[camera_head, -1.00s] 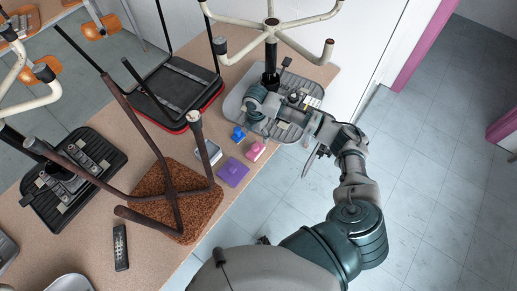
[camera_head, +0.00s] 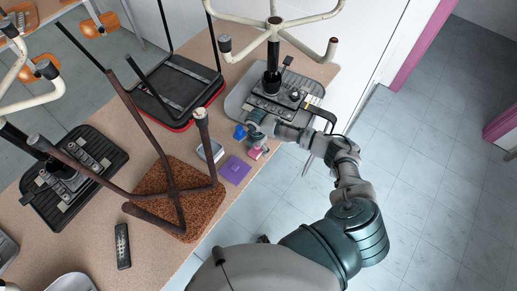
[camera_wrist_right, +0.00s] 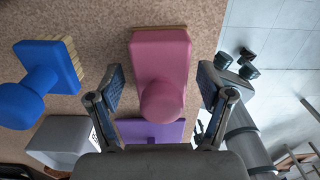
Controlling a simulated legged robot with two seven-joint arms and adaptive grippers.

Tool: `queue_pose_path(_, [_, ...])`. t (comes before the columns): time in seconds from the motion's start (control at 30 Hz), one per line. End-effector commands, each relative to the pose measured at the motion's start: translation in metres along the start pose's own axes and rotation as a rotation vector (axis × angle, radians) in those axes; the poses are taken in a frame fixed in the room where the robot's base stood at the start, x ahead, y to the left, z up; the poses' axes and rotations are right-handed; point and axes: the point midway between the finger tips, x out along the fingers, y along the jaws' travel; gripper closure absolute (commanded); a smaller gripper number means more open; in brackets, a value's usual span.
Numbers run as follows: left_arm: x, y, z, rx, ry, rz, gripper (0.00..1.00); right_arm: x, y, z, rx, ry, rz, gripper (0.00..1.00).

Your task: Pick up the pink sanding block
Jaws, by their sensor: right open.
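The pink sanding block (camera_wrist_right: 162,70) lies on the brown table near its edge, with a round knob on top. In the head view the pink block (camera_head: 255,153) is partly covered by my right gripper (camera_head: 254,134). In the right wrist view my right gripper (camera_wrist_right: 160,88) is open. Its fingers stand on either side of the pink block, with gaps on both sides. I cannot tell the height of the fingertips above the table. My left gripper is not in view.
A blue knobbed block (camera_wrist_right: 38,82) lies left of the pink one. A purple block (camera_head: 235,170) and a grey box (camera_head: 211,151) are close by. Upturned chairs with legs in the air, including one with a cork-like seat (camera_head: 190,215), crowd the table. The floor is right of the edge.

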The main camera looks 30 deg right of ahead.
Motion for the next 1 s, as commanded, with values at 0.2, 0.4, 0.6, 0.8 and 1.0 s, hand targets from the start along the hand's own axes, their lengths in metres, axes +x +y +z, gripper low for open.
queue_pose_path(0.2, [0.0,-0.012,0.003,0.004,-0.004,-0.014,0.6,0.002,-0.003,0.005,-0.001,0.007,0.002,0.48])
queue_pose_path(0.4, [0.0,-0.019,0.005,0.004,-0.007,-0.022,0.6,0.004,-0.005,0.01,0.001,0.013,0.004,0.89])
queue_pose_path(0.6, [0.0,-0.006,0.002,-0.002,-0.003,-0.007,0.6,0.005,-0.005,0.009,0.001,0.009,-0.002,0.88])
queue_pose_path(0.8, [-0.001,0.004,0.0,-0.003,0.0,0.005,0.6,-0.017,-0.003,0.007,0.0,0.005,-0.002,0.89])
queue_pose_path(1.0, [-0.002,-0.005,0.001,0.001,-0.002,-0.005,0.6,-0.063,-0.002,0.006,0.0,0.004,0.002,0.89])
